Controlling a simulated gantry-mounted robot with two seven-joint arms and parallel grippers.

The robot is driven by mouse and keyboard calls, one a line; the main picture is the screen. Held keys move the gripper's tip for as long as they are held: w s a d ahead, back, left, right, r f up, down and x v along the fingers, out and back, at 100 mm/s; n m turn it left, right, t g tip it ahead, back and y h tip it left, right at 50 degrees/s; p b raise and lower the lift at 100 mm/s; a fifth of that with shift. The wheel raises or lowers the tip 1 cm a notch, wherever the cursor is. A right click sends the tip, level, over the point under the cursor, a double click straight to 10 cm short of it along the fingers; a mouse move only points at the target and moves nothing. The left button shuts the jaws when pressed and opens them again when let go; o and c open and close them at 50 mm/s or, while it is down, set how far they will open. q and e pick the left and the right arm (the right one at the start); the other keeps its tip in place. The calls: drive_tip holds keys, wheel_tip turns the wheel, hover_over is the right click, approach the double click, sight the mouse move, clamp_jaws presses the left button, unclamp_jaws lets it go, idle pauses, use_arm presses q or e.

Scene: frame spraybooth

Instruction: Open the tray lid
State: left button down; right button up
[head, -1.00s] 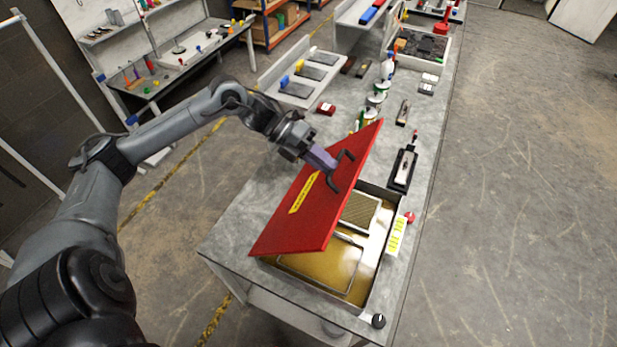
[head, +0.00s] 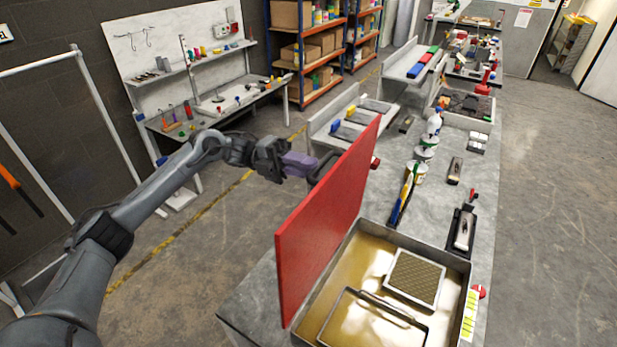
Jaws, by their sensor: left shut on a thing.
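The red tray lid (head: 325,228) stands nearly upright along the left side of the metal tray (head: 428,252). The tray is uncovered and holds amber liquid, a mesh panel (head: 415,278) and a wire frame with a handle (head: 378,318). My left gripper (head: 318,168) is at the lid's far side, left of it, and is shut on the lid's handle. The lid hides part of the fingers and most of the handle. My right gripper is not in view.
A red knob (head: 479,291) and a yellow label (head: 469,315) sit at the tray's right edge. Behind the tray on the bench are a blue-and-yellow tool (head: 403,193), white cans (head: 426,148) and a black holder (head: 462,229). The floor to the right is clear.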

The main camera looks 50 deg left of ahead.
use_arm(q)
drive_tip(key=shift+s+a, duration=0.1)
drive_tip(key=shift+a, duration=0.05)
drive_tip(key=c, duration=1.1)
unclamp_jaws()
drive_tip(key=b+v, duration=0.3)
drive_tip(key=v, duration=0.7)
drive_tip(key=shift+a+f, duration=0.1)
drive_tip(key=shift+a, duration=0.3)
drive_tip(key=shift+s+a, duration=0.1)
